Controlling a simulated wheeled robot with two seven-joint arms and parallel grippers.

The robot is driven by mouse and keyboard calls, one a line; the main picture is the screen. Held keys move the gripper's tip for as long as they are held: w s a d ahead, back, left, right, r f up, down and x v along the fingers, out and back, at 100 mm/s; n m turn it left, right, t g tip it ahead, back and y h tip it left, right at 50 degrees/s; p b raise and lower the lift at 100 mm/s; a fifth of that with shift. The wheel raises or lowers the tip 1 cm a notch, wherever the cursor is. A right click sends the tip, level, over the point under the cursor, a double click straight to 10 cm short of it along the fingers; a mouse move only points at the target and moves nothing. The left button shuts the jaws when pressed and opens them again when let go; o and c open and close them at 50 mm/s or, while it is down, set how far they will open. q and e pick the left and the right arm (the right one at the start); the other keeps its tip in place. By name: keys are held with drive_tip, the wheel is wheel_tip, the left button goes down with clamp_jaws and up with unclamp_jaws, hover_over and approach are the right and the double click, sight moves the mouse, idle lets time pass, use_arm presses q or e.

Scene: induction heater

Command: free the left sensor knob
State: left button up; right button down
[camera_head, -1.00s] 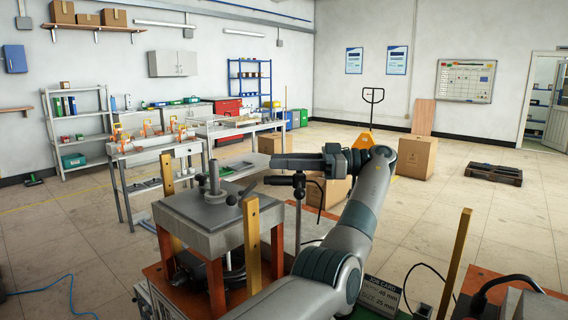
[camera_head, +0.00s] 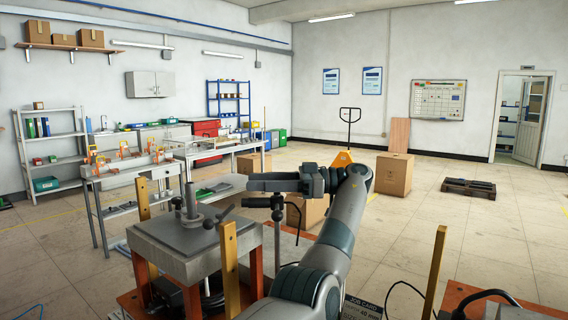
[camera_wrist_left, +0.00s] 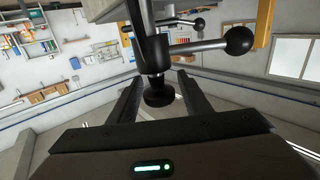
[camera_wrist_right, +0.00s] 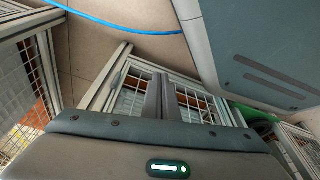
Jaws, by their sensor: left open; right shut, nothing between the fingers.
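In the left wrist view a black round knob (camera_wrist_left: 158,96) on a short silver stem shows between the spread fingers of my left gripper (camera_wrist_left: 158,104). Contact with the fingers cannot be told. A bar with a black ball end (camera_wrist_left: 239,40) juts sideways from the same post. In the head view this dark post (camera_head: 277,212) with its side bar stands just under my left gripper (camera_head: 265,182), which reaches in from the right and hides the post's top. My right gripper (camera_wrist_right: 158,98) is shut and empty in the right wrist view; it is not seen in the head view.
A grey block fixture (camera_head: 190,248) with a ball-ended lever (camera_head: 226,214) stands left of the post, with brass-coloured uprights (camera_head: 229,260) beside it. Another upright (camera_head: 437,270) stands at the right. A cardboard box (camera_head: 394,175) is farther back. A blue cable (camera_wrist_right: 120,24) and mesh panels (camera_wrist_right: 190,102) lie near my right gripper.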

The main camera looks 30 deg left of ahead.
use_arm(q)
drive_tip(key=shift+r, duration=0.4)
drive_tip(key=r, duration=0.3)
drive_tip(key=shift+w+d+r+b, duration=0.1)
drive_tip(key=shift+d+b, duration=0.25)
use_arm(e)
drive_tip(key=w+a+r+t+y+p, duration=0.1)
drive_tip(key=w+a+r+t+p, duration=0.2)
drive_tip(key=a+p, duration=0.15)
use_arm(q)
drive_tip(key=d+r+p, duration=0.4)
drive_tip(key=d+r, duration=0.2)
drive_tip(key=d, duration=0.5)
drive_tip(key=shift+w+r+p, duration=0.2)
drive_tip(key=shift+r+p, duration=0.1)
drive_tip(key=shift+p, duration=0.1)
use_arm(e)
drive_tip(key=shift+s+d+f+n, duration=0.1)
drive_tip(key=shift+s+d+f, duration=0.05)
drive_tip(key=shift+s, duration=0.45)
drive_tip(key=shift+s+d+f+n, duration=0.1)
drive_tip(key=shift+s+d+f, duration=0.1)
drive_tip(key=shift+s, duration=0.45)
drive_tip(key=shift+s+d+f+n, duration=0.1)
drive_tip(key=shift+s+d, duration=0.05)
drive_tip(key=shift+s, duration=0.45)
